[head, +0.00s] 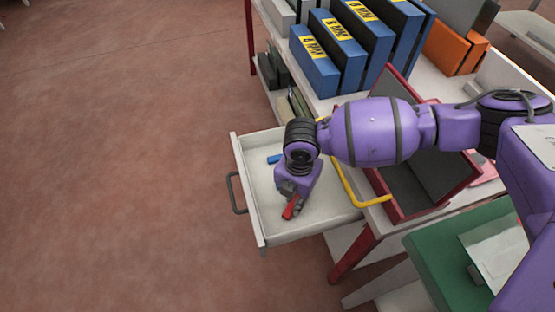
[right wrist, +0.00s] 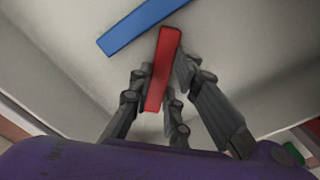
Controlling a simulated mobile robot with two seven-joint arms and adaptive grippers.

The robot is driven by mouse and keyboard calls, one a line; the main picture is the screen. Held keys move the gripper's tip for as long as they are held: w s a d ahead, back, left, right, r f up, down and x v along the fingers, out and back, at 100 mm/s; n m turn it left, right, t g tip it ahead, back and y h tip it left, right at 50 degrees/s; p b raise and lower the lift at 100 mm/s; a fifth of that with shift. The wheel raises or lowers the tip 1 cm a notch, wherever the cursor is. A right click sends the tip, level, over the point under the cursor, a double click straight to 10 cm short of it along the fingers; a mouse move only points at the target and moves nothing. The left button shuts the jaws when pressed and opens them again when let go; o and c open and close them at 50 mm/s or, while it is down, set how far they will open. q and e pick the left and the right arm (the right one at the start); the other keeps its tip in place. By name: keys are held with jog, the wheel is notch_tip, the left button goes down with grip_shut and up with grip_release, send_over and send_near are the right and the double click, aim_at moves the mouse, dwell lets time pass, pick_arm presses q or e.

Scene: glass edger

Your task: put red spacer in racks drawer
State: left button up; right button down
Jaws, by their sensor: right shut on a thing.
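The red spacer (head: 291,208) is held in my right gripper (head: 290,196), over the open drawer (head: 330,212). The right wrist view shows the red spacer (right wrist: 163,68) between the fingers of the right gripper (right wrist: 163,85). The drawer is pulled out of the rack, with white walls and a dark handle (head: 235,194). A blue spacer (head: 274,158) lies on the drawer floor, partly hidden by my right wrist; it also shows in the right wrist view (right wrist: 140,25). Whether the red spacer touches the drawer floor cannot be told. My left gripper is not in view.
The rack's top (head: 425,84) holds several blue boxes with yellow labels (head: 343,55) and orange boxes (head: 447,46). A red-framed dark panel (head: 416,177) and a yellow bar (head: 350,190) are beside the drawer. A green surface (head: 440,262) is at lower right. Floor at left is clear.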

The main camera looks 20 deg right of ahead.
aim_at(295, 200)
jog(key=c, duration=1.7)
grip_release()
jog(key=shift+f, duration=0.1)
jog(key=shift+o, duration=0.2)
notch_tip(295, 200, up, 12)
jog(key=p, duration=0.2)
jog(key=shift+r, duration=0.2)
